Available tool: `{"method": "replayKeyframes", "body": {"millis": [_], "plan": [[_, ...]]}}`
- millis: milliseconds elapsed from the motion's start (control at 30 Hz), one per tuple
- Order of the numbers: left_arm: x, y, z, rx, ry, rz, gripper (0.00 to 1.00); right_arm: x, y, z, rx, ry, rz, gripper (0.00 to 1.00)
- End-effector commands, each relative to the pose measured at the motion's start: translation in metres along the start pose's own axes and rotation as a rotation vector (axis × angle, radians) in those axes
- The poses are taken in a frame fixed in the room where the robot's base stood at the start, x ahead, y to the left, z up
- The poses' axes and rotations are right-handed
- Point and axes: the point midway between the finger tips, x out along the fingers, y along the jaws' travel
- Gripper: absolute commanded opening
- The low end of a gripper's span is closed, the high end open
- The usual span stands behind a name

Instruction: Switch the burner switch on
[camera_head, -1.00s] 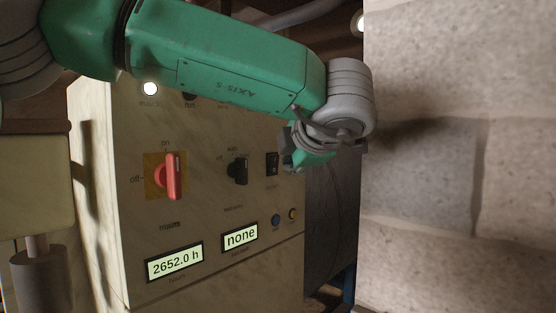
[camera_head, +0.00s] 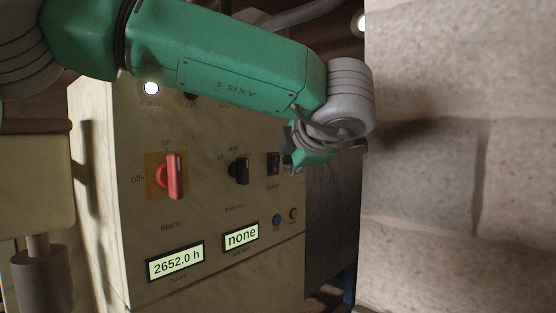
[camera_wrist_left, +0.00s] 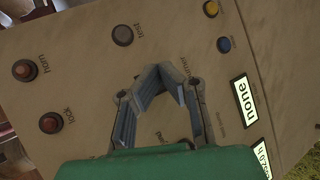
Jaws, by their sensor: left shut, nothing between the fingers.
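The burner switch (camera_head: 273,163) appears to be the small black rocker near the right edge of the cream control panel (camera_head: 205,210); its label is too blurred to read here. I cannot tell its position. My left gripper (camera_head: 290,160) is just right of it, close to the panel face, partly hidden by its own wrist. In the left wrist view my left gripper (camera_wrist_left: 160,82) is shut and empty in front of the panel. It covers the switch there, and only part of a label shows beside the fingers. Contact cannot be told. My right gripper is not in view.
A red mains switch (camera_head: 174,176) and black selector (camera_head: 239,170) are left of the rocker. Blue (camera_head: 277,219) and yellow (camera_head: 294,214) buttons and lit displays (camera_head: 240,237) sit below. A stone wall (camera_head: 460,160) stands close on the right.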

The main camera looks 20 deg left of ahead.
Motion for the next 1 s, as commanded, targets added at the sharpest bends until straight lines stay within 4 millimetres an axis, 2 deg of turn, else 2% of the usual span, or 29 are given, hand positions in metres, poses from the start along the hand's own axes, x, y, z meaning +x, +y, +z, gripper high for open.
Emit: {"method": "replayKeyframes", "body": {"millis": [1000], "plan": [[0.0062, 0.0065, -0.0070, 0.000, 0.000, 0.000, 0.00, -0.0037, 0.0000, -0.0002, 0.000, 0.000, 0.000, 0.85]]}}
